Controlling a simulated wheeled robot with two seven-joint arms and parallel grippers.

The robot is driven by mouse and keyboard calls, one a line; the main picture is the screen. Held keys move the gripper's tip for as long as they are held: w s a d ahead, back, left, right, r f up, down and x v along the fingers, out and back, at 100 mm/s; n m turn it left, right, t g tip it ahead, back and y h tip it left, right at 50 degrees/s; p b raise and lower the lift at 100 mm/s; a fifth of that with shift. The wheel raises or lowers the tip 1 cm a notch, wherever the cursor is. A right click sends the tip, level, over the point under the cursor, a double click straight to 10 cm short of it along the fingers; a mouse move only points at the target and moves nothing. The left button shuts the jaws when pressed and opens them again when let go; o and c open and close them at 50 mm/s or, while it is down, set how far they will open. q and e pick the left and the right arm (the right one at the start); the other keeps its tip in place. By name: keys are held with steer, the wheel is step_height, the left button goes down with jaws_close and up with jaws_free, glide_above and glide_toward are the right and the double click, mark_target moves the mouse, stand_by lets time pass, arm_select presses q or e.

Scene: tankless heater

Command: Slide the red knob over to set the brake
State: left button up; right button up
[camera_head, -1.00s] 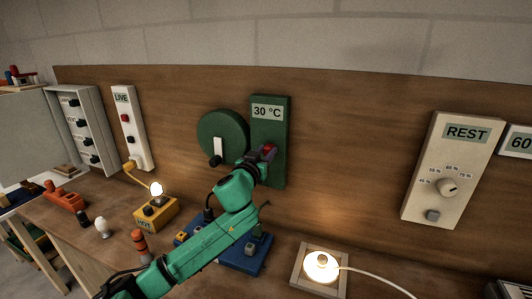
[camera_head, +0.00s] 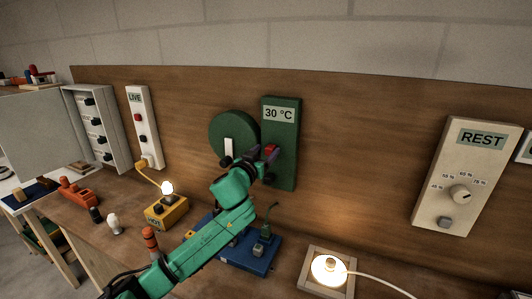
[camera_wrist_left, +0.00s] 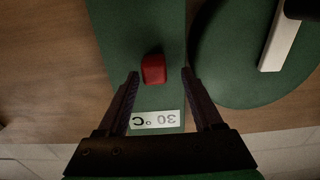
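The red knob (camera_head: 271,149) is on the front of a tall green panel (camera_head: 287,176) with a "30 °C" label. My left gripper (camera_head: 269,157) is at the panel, beside the knob. In the left wrist view, the red knob (camera_wrist_left: 153,69) shows between the two spread fingertips (camera_wrist_left: 159,74), with a gap on each side, wider on the right. The fingers are open and do not appear to touch it. The lower panel is partly hidden by my arm in the head view. My right gripper is out of view.
A green disc (camera_head: 240,126) with a white lever (camera_head: 228,148) stands just left of the panel. Below are a blue base (camera_head: 258,266), a lit lamp (camera_head: 329,268) and a yellow box (camera_head: 170,217). A "REST" dial panel (camera_head: 437,205) is at right. The board between is clear.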

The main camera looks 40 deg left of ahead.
arm_select(q)
steer(key=shift+s+d+f, duration=0.1)
steer(key=shift+d, duration=0.05)
steer(key=v, duration=1.4)
steer(key=shift+s+b, duration=0.2)
steer(key=shift+b, duration=0.2)
